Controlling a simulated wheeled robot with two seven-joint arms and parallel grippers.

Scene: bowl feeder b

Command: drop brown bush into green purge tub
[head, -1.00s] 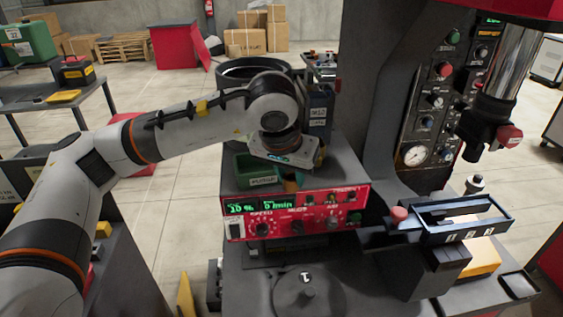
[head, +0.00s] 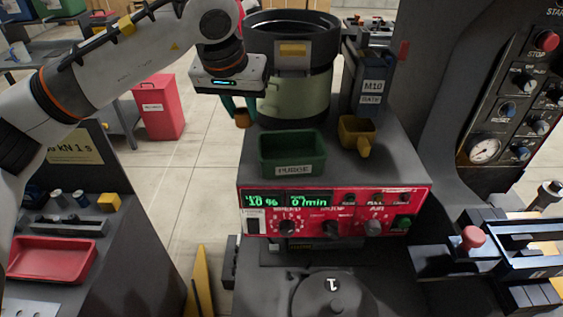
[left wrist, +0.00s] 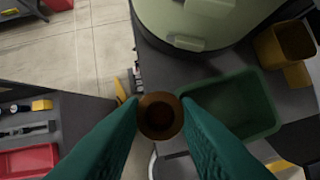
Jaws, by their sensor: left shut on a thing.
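The brown bush (left wrist: 160,116) is a short ring held between the green fingertips of my left gripper (left wrist: 160,118). In the head view the bush (head: 242,120) hangs below my left gripper (head: 238,106), at the left edge of the feeder top. My left gripper is shut on it. The green purge tub (head: 292,154) is an open box labelled PURGE on the feeder top, to the right of and nearer than the bush. In the left wrist view the tub (left wrist: 236,103) lies right of the fingers and looks empty. My right gripper is not in view.
The bowl feeder (head: 293,70) stands behind the tub. The red control panel (head: 330,211) is below in front. A red tray (head: 53,259) is at lower left.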

